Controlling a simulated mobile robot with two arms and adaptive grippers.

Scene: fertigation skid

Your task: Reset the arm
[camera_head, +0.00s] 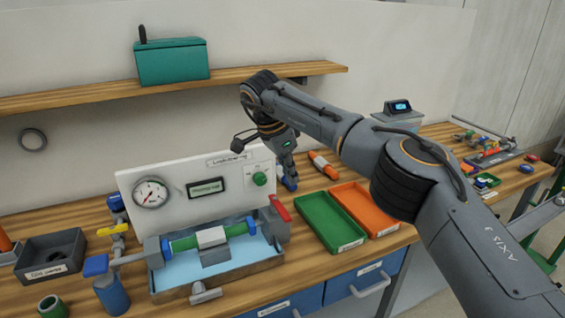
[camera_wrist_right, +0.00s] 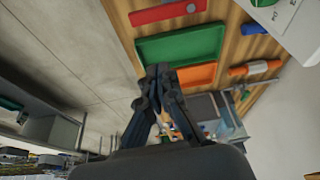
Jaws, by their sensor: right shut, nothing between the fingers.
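My right arm comes in from the lower right in the head view and reaches up over the bench. Its gripper (camera_head: 287,168) hangs behind the right end of the white gauge panel (camera_head: 185,210), with its tips low near a blue fitting (camera_head: 290,184). Whether it touches the fitting cannot be told. In the right wrist view the two dark fingers (camera_wrist_right: 160,72) meet at their tips with nothing between them. Beyond them lie the green tray (camera_wrist_right: 180,45) and orange tray (camera_wrist_right: 197,76). My left gripper is in neither view.
The green tray (camera_head: 322,226) and orange tray (camera_head: 372,209) look empty. An orange-and-white tube (camera_head: 323,165) lies behind them. A shelf (camera_head: 110,93) holds a teal box (camera_head: 172,62).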

